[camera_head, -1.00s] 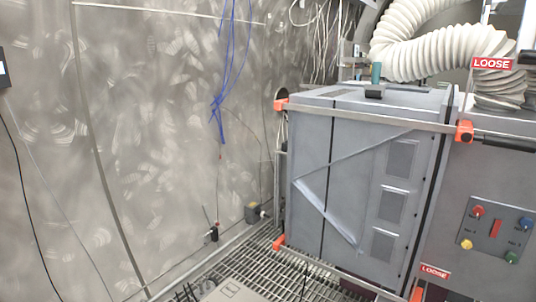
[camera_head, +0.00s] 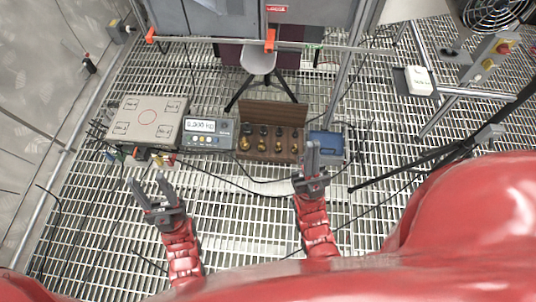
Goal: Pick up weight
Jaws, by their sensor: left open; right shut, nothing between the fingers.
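Several brass and dark weights (camera_head: 262,145) stand in a wooden box (camera_head: 287,112) on the grated floor. The box's lid is open at the back. My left gripper (camera_head: 150,184) is open and empty, in front of the scale platform and left of the box. My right gripper (camera_head: 312,150) is shut and empty, at the right end of the box, and overlaps its edge in the picture. I cannot tell whether it touches the box. A scale with a flat platform (camera_head: 146,121) and a lit display (camera_head: 202,127) sits left of the box.
A small blue tray (camera_head: 327,145) lies right of the box, partly behind my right gripper. Cables run over the grating. A white device (camera_head: 417,80) and a metal frame stand at the right. Grey cabinets (camera_head: 215,18) close off the back.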

